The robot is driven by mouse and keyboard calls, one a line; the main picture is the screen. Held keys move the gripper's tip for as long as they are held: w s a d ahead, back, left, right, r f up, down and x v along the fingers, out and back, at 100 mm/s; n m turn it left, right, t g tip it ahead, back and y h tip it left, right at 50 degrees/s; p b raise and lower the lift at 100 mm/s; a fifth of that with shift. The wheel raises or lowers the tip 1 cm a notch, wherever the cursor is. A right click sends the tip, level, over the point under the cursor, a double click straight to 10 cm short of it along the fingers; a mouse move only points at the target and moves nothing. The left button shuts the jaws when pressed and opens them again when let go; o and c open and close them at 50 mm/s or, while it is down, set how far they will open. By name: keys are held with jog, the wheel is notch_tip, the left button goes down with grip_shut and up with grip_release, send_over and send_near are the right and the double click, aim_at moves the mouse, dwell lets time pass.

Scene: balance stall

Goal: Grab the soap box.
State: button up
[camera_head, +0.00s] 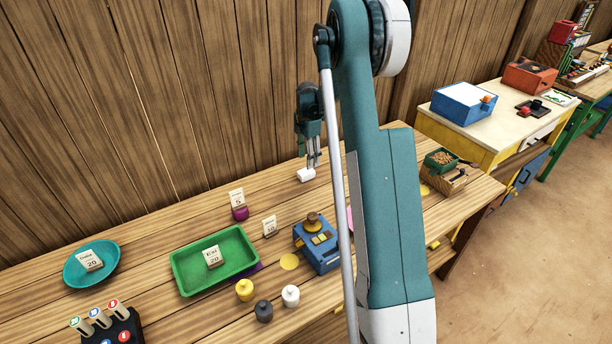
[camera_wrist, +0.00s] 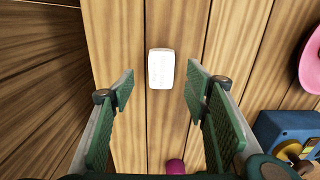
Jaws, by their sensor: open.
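The soap box looks to be the small white box (camera_head: 306,175) lying on the wooden table near the back wall. In the wrist view the white box (camera_wrist: 161,69) lies flat between the lines of my two fingers, a little beyond the tips. My gripper (camera_head: 312,162) points down just above the box in the head view. In the wrist view my gripper (camera_wrist: 160,86) is open, with clear gaps on both sides of the box. I cannot tell the exact height of the fingertips above it.
A blue scale (camera_head: 319,257) stands in front, and a green tray (camera_head: 190,285) and teal plate (camera_head: 73,277) are to the left. A purple knob-like piece (camera_wrist: 175,167) is near my gripper's lower edge. A pink disc (camera_wrist: 312,62) is at right. Table around the box is clear.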

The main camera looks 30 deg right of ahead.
aim_at(307, 171)
jog(key=shift+f, duration=1.3)
jog(key=shift+s+a+f+b, duration=0.15)
jog(key=shift+f+b, duration=0.3)
jog(key=shift+f, duration=2.15)
jog(key=c, duration=1)
